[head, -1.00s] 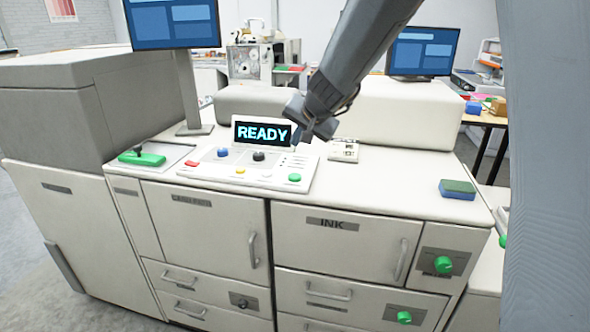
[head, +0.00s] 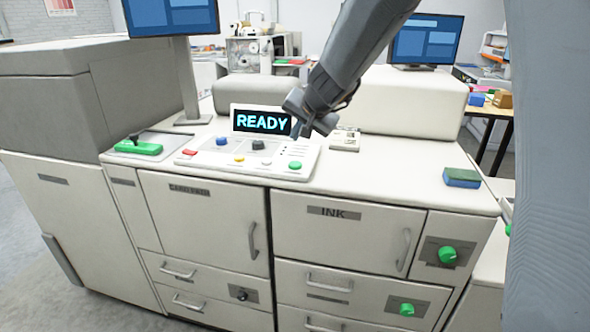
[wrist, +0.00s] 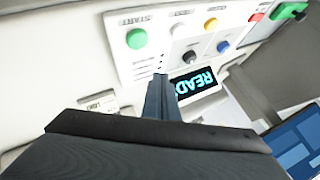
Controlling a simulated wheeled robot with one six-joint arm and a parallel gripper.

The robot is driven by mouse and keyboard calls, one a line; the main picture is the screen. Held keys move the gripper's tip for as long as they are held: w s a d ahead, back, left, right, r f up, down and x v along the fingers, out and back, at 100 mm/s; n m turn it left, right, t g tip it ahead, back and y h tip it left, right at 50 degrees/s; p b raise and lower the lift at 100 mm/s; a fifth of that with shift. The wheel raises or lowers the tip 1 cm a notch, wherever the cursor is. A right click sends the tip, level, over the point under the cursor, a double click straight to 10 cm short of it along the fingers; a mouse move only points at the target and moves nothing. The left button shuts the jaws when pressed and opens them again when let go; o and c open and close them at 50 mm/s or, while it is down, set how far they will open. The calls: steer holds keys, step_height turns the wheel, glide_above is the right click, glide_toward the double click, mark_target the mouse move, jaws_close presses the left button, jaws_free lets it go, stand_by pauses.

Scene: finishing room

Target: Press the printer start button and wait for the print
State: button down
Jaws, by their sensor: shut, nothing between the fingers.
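The printer's control panel (head: 225,168) lies on the machine's top, with a display (head: 262,123) reading READY. A green button (head: 295,165) sits at the panel's right front corner. Yellow (head: 239,157), blue (head: 222,141), white and red buttons and a black knob (head: 257,145) share the panel. My gripper (head: 296,133) is shut and empty, pointing down above the panel's right rear part beside the display, behind the green button. In the wrist view, my fingertips (wrist: 160,78) are together, apart from the green button (wrist: 137,39). The display (wrist: 197,84) shows partly behind them.
A green lever (head: 138,147) is left of the panel. A green and blue block (head: 461,177) lies on the right of the top. Green knobs (head: 447,254) are on the front. A monitor (head: 171,17) stands behind the panel. The top between panel and block is clear.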

mark_target(297, 165)
steer(key=shift+f+b, duration=2.7)
steer(key=shift+f, duration=0.1)
steer(key=shift+f, duration=0.15)
steer(key=shift+f+b, duration=0.3)
steer(key=shift+b, duration=0.25)
steer(key=shift+f+b, duration=0.35)
steer(key=shift+b, duration=0.05)
stand_by(0.4)
steer(key=shift+r, duration=0.1)
steer(key=shift+r+p, duration=0.75)
step_height(297, 165, up, 5)
steer(key=p, duration=0.5)
stand_by(2.1)
